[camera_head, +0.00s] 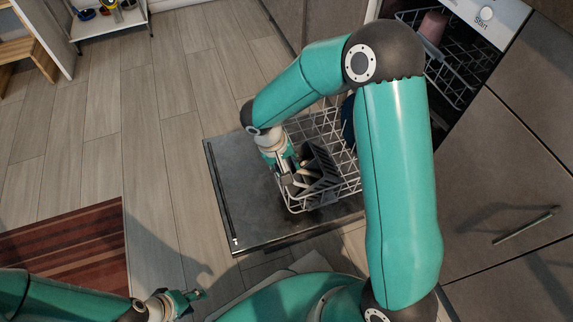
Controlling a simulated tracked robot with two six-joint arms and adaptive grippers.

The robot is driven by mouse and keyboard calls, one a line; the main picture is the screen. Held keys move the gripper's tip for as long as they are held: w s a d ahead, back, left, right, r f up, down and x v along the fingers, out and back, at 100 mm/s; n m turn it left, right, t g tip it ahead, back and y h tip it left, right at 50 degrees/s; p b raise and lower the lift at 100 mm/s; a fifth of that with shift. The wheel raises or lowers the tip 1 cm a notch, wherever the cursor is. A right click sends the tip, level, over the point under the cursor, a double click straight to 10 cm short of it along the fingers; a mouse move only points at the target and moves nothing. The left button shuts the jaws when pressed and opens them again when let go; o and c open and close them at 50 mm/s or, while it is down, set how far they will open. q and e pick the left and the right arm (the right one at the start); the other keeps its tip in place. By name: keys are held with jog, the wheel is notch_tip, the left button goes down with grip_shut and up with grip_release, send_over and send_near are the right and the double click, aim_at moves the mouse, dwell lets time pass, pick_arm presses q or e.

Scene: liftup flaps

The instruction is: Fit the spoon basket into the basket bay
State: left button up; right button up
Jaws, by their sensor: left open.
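The dark spoon basket (322,163) is at the left front part of the white wire dish rack (347,183), above the open dishwasher door. It looks tilted, and whether it rests on the wires or hangs above them is unclear. My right gripper (291,181) is at the basket's left side, pointing down. Its fingers overlap light handles or parts of the basket, so its grip is unclear. The basket bay cannot be told apart from the rack wires. My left gripper (190,298) is open and empty, low over the floor, away from the rack.
The open dishwasher door (240,200) lies flat under the rack. A dark blue dish (348,122) stands in the rack, partly behind my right arm. An upper rack (452,75) holds a pinkish cup (433,27). A striped rug (70,250) lies on the open floor at left.

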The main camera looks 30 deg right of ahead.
jog(key=v, duration=1.2)
dwell(0.4)
jog(key=s+a+f+t+y+p, duration=0.1)
jog(key=s+a+f+y, duration=0.35)
jog(key=f, duration=0.75)
jog(key=s+a+f+y+p, duration=0.1)
jog(key=s+a+f+y, duration=0.1)
jog(key=s+a+f, duration=0.65)
jog(key=a+r+p+v, duration=0.1)
jog(key=a+p+v, duration=0.3)
jog(key=p+v, duration=1.3)
jog(key=a+r+p+v, duration=0.1)
jog(key=a+p+v, duration=0.3)
jog(key=p+v, duration=1.2)
jog(key=r+p, duration=0.1)
jog(key=p, duration=0.4)
jog(key=shift+s+d+n, duration=0.15)
jog(key=shift+s+n, duration=0.15)
jog(key=shift+s, duration=0.05)
